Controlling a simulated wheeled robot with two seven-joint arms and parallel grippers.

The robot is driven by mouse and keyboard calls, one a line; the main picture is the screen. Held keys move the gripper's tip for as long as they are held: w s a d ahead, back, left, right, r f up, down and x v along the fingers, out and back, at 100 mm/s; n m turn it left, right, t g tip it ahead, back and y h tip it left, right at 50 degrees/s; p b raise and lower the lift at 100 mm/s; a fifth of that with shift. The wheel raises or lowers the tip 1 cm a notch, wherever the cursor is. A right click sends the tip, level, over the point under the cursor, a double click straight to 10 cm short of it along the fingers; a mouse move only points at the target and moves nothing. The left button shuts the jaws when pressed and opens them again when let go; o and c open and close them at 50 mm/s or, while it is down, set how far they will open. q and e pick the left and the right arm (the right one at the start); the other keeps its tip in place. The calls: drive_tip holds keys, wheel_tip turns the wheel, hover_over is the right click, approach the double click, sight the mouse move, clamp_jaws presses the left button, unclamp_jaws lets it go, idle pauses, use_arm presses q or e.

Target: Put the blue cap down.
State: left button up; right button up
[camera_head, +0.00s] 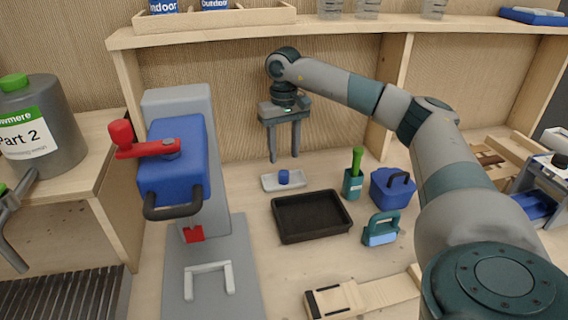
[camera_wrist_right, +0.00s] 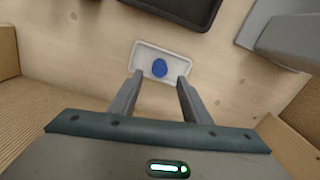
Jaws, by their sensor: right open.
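The blue cap (camera_head: 284,177) stands on a small white tray (camera_head: 268,184) at the back of the bench. In the right wrist view the cap (camera_wrist_right: 160,68) is inside the tray (camera_wrist_right: 147,52), between and just beyond the two fingertips. My right gripper (camera_head: 284,158) points down above and behind the tray. Its jaws are open with nothing between them, and the fingers look clear of the cap. My left gripper is not clearly seen in the head view.
A black tray (camera_head: 311,216) lies in front of the white tray. A grey press with a blue head (camera_head: 174,178) stands to the left. A green-handled tool (camera_head: 354,175), a blue box (camera_head: 391,190) and a teal clamp-like piece (camera_head: 381,229) stand to the right. A shelf (camera_head: 330,28) runs above.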

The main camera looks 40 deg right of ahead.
use_arm(q)
drive_tip(key=shift+s+a, duration=0.3)
drive_tip(key=shift+a, duration=0.2)
idle(0.4)
